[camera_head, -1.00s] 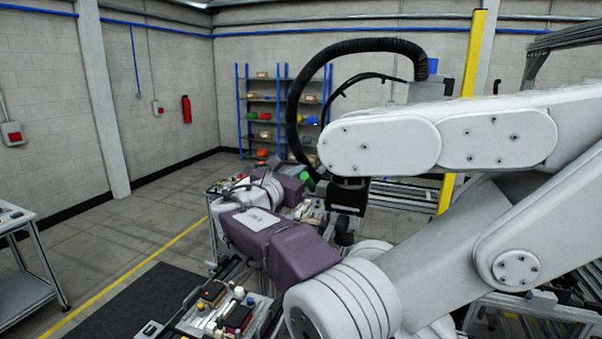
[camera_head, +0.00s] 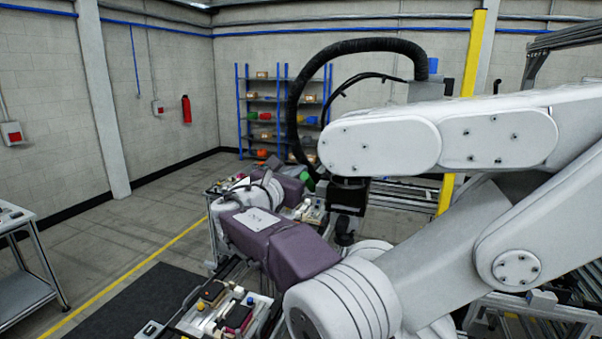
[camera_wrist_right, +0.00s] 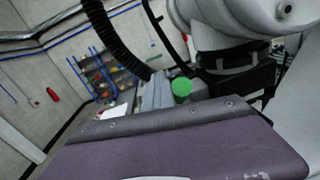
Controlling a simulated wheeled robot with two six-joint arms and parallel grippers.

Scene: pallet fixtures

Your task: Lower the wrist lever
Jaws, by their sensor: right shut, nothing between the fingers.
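I cannot pick out a wrist lever in either view. A purple-and-white jointed arm, which I take to be my right arm, reaches over the fixtures from the lower middle in the head view. Its near purple housing (camera_head: 300,255) carries a pale label. My right gripper is shut and empty, but its fingertips are hard to make out among the housings. In the right wrist view, a purple housing (camera_wrist_right: 180,145) fills the foreground and hides what lies below it. A green round part (camera_wrist_right: 181,88) shows just beyond it. My left gripper is not in view.
A large white arm (camera_head: 490,138) with a black hose (camera_head: 295,95) crosses the right side; its dark tool end (camera_head: 348,195) hangs near the purple housings. A pallet fixture (camera_head: 190,322) with small parts lies at the bottom. The floor to the left is open; a cart (camera_head: 25,295) stands there.

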